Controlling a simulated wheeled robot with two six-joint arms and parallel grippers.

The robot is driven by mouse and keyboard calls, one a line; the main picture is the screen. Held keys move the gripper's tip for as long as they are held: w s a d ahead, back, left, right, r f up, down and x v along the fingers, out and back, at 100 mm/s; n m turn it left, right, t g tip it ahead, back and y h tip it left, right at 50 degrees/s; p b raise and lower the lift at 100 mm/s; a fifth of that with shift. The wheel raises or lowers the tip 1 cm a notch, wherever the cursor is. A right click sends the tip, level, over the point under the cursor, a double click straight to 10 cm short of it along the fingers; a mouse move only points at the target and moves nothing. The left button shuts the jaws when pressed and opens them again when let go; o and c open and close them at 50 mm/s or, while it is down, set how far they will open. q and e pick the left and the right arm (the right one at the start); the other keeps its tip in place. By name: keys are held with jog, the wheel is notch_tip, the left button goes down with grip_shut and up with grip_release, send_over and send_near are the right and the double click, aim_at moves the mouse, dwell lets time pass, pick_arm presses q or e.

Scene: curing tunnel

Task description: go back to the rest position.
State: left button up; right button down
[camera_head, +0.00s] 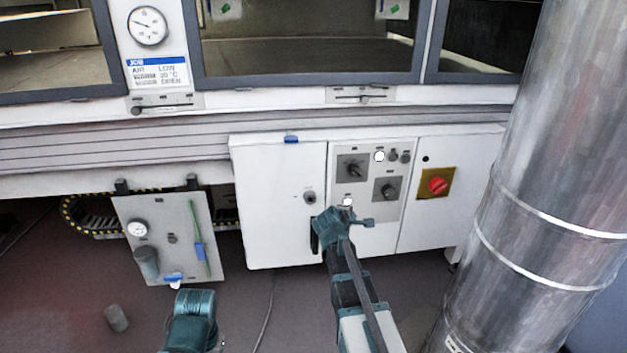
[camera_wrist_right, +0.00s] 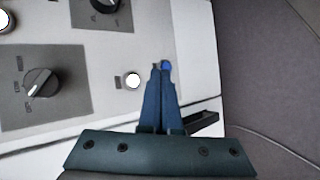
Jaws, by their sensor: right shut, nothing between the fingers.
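My right gripper (camera_head: 342,222) is in front of the white control cabinet (camera_head: 279,200), low by the seam between its left door and the switch panel. In the right wrist view its two blue fingers (camera_wrist_right: 161,70) are together with nothing between them. Their tips overlap the panel in the picture, beside a white lamp (camera_wrist_right: 133,80); I cannot tell whether they touch it. A teal part of my left arm shows at the bottom of the head view, but no left fingers show.
A red knob on a yellow plate (camera_head: 438,184) is on the cabinet's right. A shiny metal duct (camera_head: 545,170) stands close on the right. A grey panel with a gauge (camera_head: 138,229) hangs at the left. A small grey cylinder (camera_head: 116,318) is on the floor.

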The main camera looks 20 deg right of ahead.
jog(key=s+a+f+m+g+y+p, duration=0.1)
jog(key=s+a+f+y, duration=0.1)
jog(key=s+a, duration=0.35)
jog(key=s+a+f+m+g+y, duration=0.1)
jog(key=s+a+f+m+g, duration=0.1)
jog(key=a, duration=0.7)
jog(key=s+a+f+m+g+y+p, duration=0.15)
jog(key=s+a, duration=0.25)
jog(key=a, duration=0.4)
jog(key=s+a+m+g+y+p, duration=0.1)
jog(key=s+a+g+y+p, duration=0.2)
jog(key=s+a, duration=1.1)
notch_tip(320, 180, up, 36)
jog(key=p, duration=3.5)
jog(key=shift+d+r+p, duration=0.15)
jog(key=shift+d+p, duration=0.2)
jog(key=shift+d, duration=0.05)
jog(key=shift+s+m+g, duration=0.1)
jog(key=shift+m+g, duration=0.15)
